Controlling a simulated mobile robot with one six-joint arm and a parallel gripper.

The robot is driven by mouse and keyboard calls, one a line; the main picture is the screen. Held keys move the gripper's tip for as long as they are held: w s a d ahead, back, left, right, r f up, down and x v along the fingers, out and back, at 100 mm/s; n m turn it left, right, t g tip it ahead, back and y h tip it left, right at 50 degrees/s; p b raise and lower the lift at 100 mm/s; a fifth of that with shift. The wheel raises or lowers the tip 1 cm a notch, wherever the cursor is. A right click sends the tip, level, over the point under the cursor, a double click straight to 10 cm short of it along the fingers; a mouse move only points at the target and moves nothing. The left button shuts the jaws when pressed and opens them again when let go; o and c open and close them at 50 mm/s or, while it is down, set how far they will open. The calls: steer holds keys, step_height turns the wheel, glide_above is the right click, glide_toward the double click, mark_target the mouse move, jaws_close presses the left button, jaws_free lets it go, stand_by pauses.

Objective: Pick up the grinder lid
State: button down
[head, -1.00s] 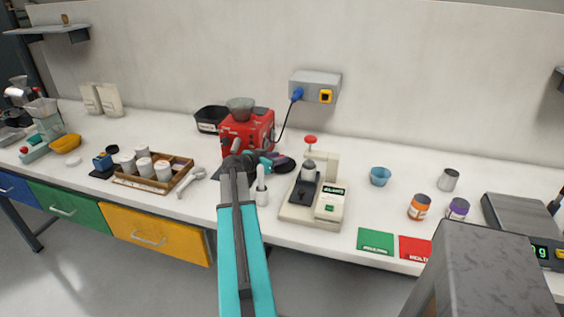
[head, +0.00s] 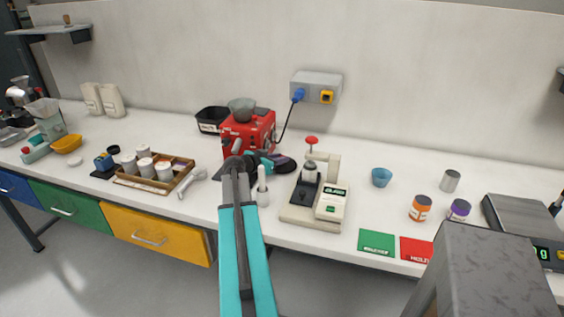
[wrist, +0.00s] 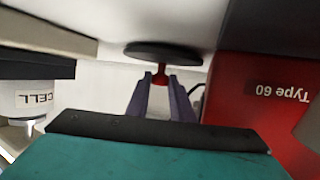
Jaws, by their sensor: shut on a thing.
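The grinder lid (wrist: 163,51) is a dark flat disc with a red knob. In the wrist view, which looks upside down, it is in the upper middle, close to the white bench top. My gripper (wrist: 161,80) has its purple fingers shut on the lid's red knob. Whether the lid still touches the bench is not clear. In the head view my gripper (head: 281,163) is low over the bench beside the red grinder (head: 258,134), and my arm partly hides this area. The grinder's grey hopper (head: 242,109) shows on its top.
The grinder's red side (wrist: 262,110) is close beside my gripper in the wrist view. A beige device (head: 320,200) stands to the right, and a white holder (head: 262,198) is near my arm. A black bin (head: 212,120) is behind left.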

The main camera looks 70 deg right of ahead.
mark_target(289, 168)
steer(key=shift+r, duration=0.1)
steer(key=shift+r+b, duration=0.35)
steer(key=shift+s+r, duration=0.1)
steer(key=shift+s, duration=0.05)
steer(key=s, duration=0.1)
steer(key=s+b, duration=0.2)
steer(key=s, duration=0.1)
steer(key=shift+d+r, duration=0.1)
steer(key=shift+r, duration=0.2)
step_height(289, 168, up, 13)
steer(key=b, duration=0.2)
steer(key=shift+w+r, duration=0.15)
steer(key=shift+r, duration=0.05)
